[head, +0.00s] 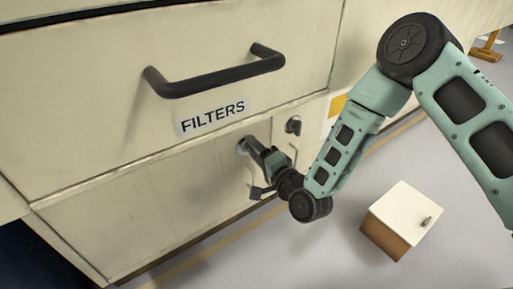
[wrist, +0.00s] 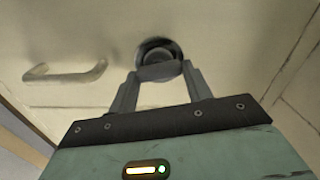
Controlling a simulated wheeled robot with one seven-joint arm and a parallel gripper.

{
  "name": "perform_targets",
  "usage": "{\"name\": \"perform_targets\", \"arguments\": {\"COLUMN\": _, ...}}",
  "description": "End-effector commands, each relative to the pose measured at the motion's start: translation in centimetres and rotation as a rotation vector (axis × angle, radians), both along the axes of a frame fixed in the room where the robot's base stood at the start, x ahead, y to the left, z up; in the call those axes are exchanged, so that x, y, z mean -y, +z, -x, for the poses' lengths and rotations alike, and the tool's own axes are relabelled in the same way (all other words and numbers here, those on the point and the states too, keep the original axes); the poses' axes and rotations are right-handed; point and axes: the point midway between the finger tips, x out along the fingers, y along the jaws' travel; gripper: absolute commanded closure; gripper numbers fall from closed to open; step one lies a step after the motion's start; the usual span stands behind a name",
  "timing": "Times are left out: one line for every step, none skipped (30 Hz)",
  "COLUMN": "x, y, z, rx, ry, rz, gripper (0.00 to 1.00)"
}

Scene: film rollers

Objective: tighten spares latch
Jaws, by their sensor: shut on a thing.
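A round dark latch knob (wrist: 158,48) sits on a cream cabinet door in the wrist view. In the head view the same knob (head: 243,146) shows on the lower front, below the FILTERS drawer (head: 150,85). My gripper (head: 257,158) reaches it from the right. In the wrist view the fingers of my gripper (wrist: 159,73) are closed on the knob, and its near part is covered by them. No spares label is readable in either view.
A pale bar handle (wrist: 65,76) is left of the gripped knob. The drawer's black handle (head: 215,76) juts out above. A small white-topped wooden box (head: 402,218) stands on the grey floor at right.

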Motion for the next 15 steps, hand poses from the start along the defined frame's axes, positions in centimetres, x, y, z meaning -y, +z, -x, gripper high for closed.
{"name": "perform_targets", "arguments": {"x": 0.09, "y": 0.14, "z": -0.06, "rx": -0.017, "ry": -0.002, "rz": -0.024, "gripper": 0.74}}
{"name": "perform_targets", "arguments": {"x": 0.08, "y": 0.11, "z": -0.04, "rx": -0.026, "ry": -0.002, "rz": -0.037, "gripper": 0.74}}
{"name": "perform_targets", "arguments": {"x": 0.10, "y": 0.05, "z": -0.05, "rx": -0.037, "ry": -0.002, "rz": -0.052, "gripper": 0.74}}
{"name": "perform_targets", "arguments": {"x": 0.11, "y": 0.03, "z": -0.05, "rx": -0.044, "ry": -0.002, "rz": -0.063, "gripper": 0.74}}
{"name": "perform_targets", "arguments": {"x": 0.09, "y": 0.04, "z": -0.04, "rx": -0.051, "ry": -0.002, "rz": -0.073, "gripper": 0.74}}
{"name": "perform_targets", "arguments": {"x": 0.07, "y": 0.04, "z": -0.03, "rx": -0.059, "ry": -0.001, "rz": -0.086, "gripper": 0.74}}
{"name": "perform_targets", "arguments": {"x": 0.05, "y": 0.01, "z": -0.02, "rx": -0.063, "ry": -0.001, "rz": -0.092, "gripper": 0.74}}
{"name": "perform_targets", "arguments": {"x": 0.05, "y": -0.01, "z": -0.02, "rx": -0.068, "ry": -0.001, "rz": -0.099, "gripper": 0.74}}
{"name": "perform_targets", "arguments": {"x": 0.05, "y": -0.04, "z": -0.01, "rx": -0.074, "ry": 0.000, "rz": -0.107, "gripper": 0.74}}
{"name": "perform_targets", "arguments": {"x": 0.06, "y": -0.06, "z": -0.01, "rx": -0.077, "ry": 0.000, "rz": -0.112, "gripper": 0.74}}
{"name": "perform_targets", "arguments": {"x": 0.06, "y": -0.07, "z": -0.01, "rx": -0.080, "ry": 0.000, "rz": -0.117, "gripper": 0.74}}
{"name": "perform_targets", "arguments": {"x": 0.04, "y": -0.07, "z": -0.02, "rx": -0.084, "ry": 0.000, "rz": -0.122, "gripper": 0.74}}
{"name": "perform_targets", "arguments": {"x": 0.04, "y": -0.07, "z": -0.02, "rx": -0.085, "ry": 0.000, "rz": -0.125, "gripper": 0.74}}
{"name": "perform_targets", "arguments": {"x": 0.05, "y": -0.08, "z": -0.02, "rx": -0.087, "ry": 0.000, "rz": -0.127, "gripper": 0.74}}
{"name": "perform_targets", "arguments": {"x": 0.03, "y": -0.08, "z": -0.02, "rx": -0.088, "ry": 0.000, "rz": -0.130, "gripper": 0.74}}
